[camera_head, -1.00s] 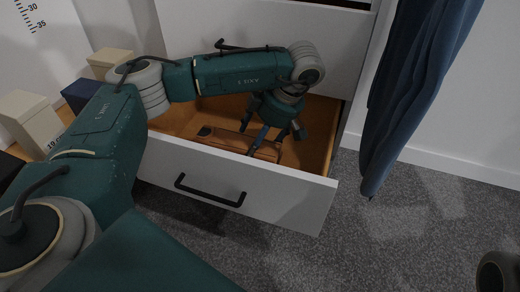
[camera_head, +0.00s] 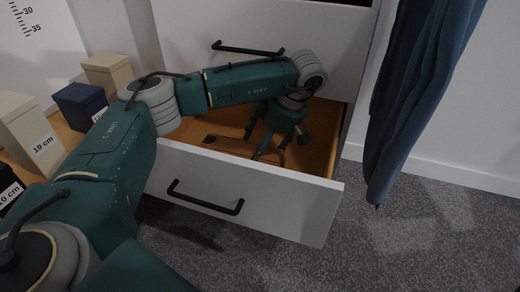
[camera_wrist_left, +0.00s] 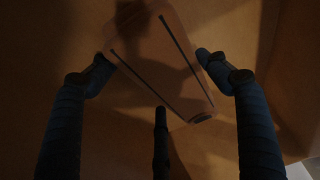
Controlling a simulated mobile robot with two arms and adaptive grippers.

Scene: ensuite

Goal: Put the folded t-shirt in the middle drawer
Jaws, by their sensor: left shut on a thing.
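An open white-fronted drawer (camera_head: 240,190) with a brown inside and a black handle sticks out over the carpet. Which drawer of the unit it is I cannot tell for sure. My left gripper (camera_head: 268,150) reaches down into it. A flat brown object (camera_head: 228,145) lies in the drawer under my fingers, partly hidden by them. In the left wrist view this brown object (camera_wrist_left: 160,62) has two dark lines along it and lies between the fingers of my left gripper (camera_wrist_left: 155,70), which is shut on it. I make out no clear folded t-shirt. My right gripper is not in view.
A closed drawer (camera_head: 300,25) with a black handle is above the open one. Dark blue cloth (camera_head: 415,110) hangs at the right. Several labelled boxes, one dark blue (camera_head: 82,104), stand at the left. Grey carpet (camera_head: 400,235) is clear in front.

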